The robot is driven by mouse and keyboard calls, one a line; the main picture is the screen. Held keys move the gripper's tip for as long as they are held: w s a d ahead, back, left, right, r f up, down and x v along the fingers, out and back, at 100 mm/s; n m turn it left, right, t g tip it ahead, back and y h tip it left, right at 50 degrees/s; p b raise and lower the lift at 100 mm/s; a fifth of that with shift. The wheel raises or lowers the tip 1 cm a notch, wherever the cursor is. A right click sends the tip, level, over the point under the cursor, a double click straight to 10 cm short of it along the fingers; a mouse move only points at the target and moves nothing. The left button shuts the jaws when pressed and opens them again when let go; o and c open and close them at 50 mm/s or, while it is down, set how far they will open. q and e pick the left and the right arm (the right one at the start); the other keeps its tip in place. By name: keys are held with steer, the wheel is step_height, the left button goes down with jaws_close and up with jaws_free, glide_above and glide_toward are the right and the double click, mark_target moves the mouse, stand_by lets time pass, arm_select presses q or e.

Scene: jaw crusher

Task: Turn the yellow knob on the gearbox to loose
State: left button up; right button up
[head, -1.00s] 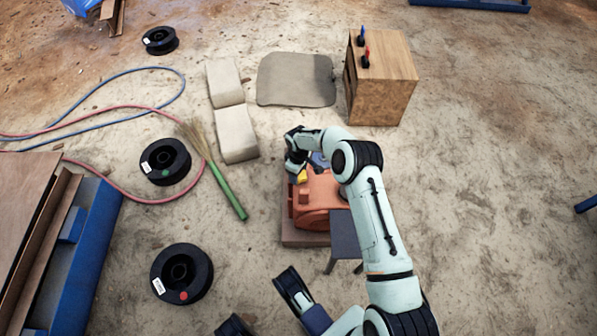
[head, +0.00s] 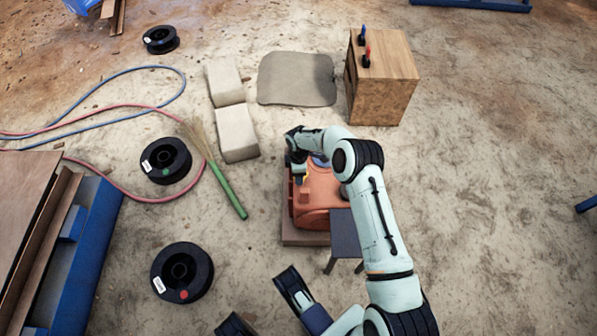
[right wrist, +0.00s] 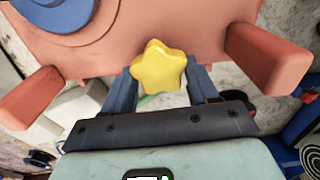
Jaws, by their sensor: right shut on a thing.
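The orange gearbox (head: 318,205) sits on a flat base on the ground, below my right arm in the head view. In the right wrist view the star-shaped yellow knob (right wrist: 160,68) sits between the two dark fingers of my right gripper (right wrist: 161,88), which is shut on it. In the head view the right gripper (head: 301,172) is at the gearbox's upper left, and only a sliver of yellow shows beside it. Any marking for loose cannot be read. My left gripper cannot be made out; only dark arm parts show at the bottom edge.
A wooden box (head: 385,85) with a red and a blue handle stands behind the gearbox. Pale blocks (head: 237,134) and a green-handled broom (head: 228,190) lie to the left. A dark small stand (head: 344,233) is close at the front right. Open ground lies farther right.

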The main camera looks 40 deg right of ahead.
stand_by(0.3)
steer(key=o, duration=1.1)
steer(key=shift+c, duration=0.2)
arm_select(q)
steer(key=w+r+t+p, duration=0.2)
steer(key=w+r+p, duration=0.1)
steer(key=w, duration=0.4)
steer(key=shift+d+r+m+t+p, duration=0.35)
steer(key=shift+d+r, duration=0.1)
steer(key=shift+r, duration=0.1)
arm_select(e)
step_height(320, 180, up, 13)
steer(key=shift+r, duration=0.2)
